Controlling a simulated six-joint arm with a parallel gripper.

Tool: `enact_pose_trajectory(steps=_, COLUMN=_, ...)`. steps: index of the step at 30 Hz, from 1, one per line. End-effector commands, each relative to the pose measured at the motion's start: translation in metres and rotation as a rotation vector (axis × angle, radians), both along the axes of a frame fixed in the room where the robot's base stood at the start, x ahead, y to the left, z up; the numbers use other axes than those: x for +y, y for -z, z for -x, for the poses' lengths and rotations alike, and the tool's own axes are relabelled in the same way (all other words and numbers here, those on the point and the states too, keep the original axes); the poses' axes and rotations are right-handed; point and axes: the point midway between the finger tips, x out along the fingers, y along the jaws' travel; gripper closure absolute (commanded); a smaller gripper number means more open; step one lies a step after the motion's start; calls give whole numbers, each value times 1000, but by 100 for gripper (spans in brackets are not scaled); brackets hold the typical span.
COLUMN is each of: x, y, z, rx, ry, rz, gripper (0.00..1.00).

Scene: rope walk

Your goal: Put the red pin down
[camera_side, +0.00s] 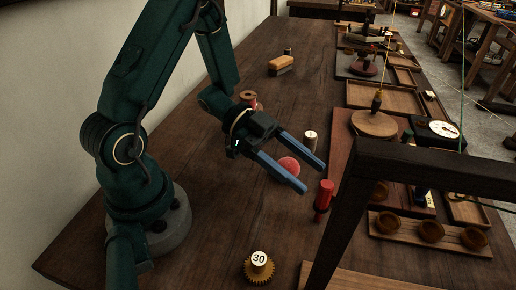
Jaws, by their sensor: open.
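The red pin (324,196) stands upright on the wooden table, near the edge of a reddish-brown board and left of the dark wooden frame. A dark band shows around its lower part. My gripper (314,178) is open, with two blue-grey fingers reaching to the right. Its fingertips are apart and appear close to the pin, to its left. I see nothing held between the fingers. How far the fingertips are above the table I cannot tell.
A red ball (288,166) shows behind the near finger. A pale-topped peg (310,140) stands behind the gripper. A gear marked 30 (259,267) lies at the front. The dark frame (430,172) rises at right. The table's left side is mostly clear.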

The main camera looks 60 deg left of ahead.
Motion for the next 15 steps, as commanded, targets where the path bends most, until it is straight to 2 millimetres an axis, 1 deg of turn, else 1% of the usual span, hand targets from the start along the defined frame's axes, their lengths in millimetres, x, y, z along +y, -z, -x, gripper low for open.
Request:
enact_pose_trajectory(steps=2, x=0, y=-4, z=0, rx=-3, ry=1, rz=-1, gripper=34)
enact_pose_trajectory(steps=5, x=0, y=-16, z=-1, rx=-9, ry=2, rz=-4, gripper=34)
enact_pose_trajectory(steps=12, x=0, y=-62, z=0, rx=-11, ry=2, rz=-6, gripper=34)
enact_pose_trajectory(steps=15, x=0, y=-77, z=0, rx=-10, ry=1, rz=-5, gripper=34)
